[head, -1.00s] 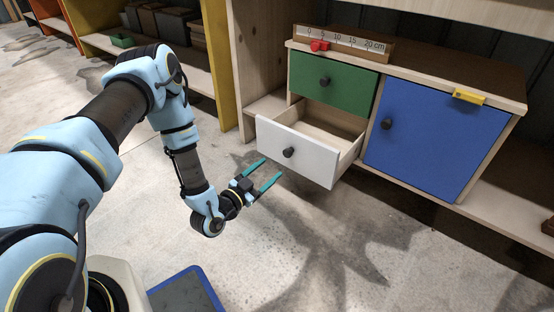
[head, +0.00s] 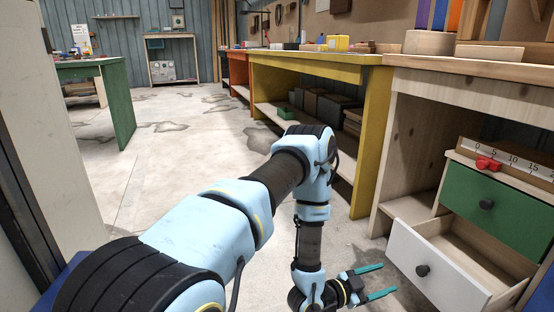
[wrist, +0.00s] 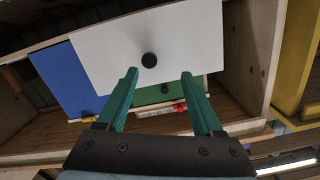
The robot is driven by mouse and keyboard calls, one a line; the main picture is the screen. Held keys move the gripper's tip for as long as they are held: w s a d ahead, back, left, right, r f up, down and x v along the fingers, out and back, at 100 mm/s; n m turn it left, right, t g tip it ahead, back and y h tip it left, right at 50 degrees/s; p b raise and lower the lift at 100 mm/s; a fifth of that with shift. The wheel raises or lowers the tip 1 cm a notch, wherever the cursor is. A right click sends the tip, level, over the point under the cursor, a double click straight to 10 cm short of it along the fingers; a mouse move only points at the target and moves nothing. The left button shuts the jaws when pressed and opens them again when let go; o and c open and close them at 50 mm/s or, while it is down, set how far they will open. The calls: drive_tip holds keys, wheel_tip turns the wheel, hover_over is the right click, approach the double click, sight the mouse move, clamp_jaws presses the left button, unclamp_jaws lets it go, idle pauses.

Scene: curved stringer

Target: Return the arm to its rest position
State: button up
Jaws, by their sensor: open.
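My gripper (head: 389,278) is open and empty, at the end of my bent, lowered arm. In the head view it is to the left of the pulled-out white drawer (head: 428,278), with its teal fingers pointing toward it. In the wrist view the gripper's fingertips (wrist: 159,73) stand apart, with the white drawer front (wrist: 190,40) beyond them. The drawer's dark knob (wrist: 149,60) shows between the fingers and appears free of them.
A green drawer (head: 500,208) above is shut. A red slider (head: 487,164) sits on the scale on top of the cabinet. A blue door (wrist: 70,78) shows in the wrist view. A yellow bench (head: 372,130) stands behind my arm. Open floor (head: 160,175) lies to the left.

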drive_tip(key=w+a+r+n+t+y, duration=0.1)
drive_tip(key=w+a+r+n+y, duration=0.35)
drive_tip(key=w, duration=0.75)
drive_tip(key=w+a+r+n+y, duration=0.1)
drive_tip(key=w+a+r+y, duration=0.15)
drive_tip(key=a, duration=0.45)
drive_tip(key=w+a+r+n+y, duration=0.1)
drive_tip(key=a+r+y, duration=0.3)
drive_tip(key=a, duration=0.2)
drive_tip(key=s+a+r+n+y, duration=0.2)
drive_tip(key=a+r+n, duration=0.15)
drive_tip(key=a, duration=0.35)
drive_tip(key=s+a+r+n+y, duration=0.2)
drive_tip(key=a+r, duration=0.2)
drive_tip(key=a, duration=0.4)
drive_tip(key=s+a+r+n+g+y, duration=0.1)
drive_tip(key=s+a+r+n+g, duration=0.4)
drive_tip(key=s, duration=0.6)
wheel_tip(320, 180, up, 39)
drive_tip(key=a+t+p, duration=0.1)
drive_tip(key=p, duration=3.7)
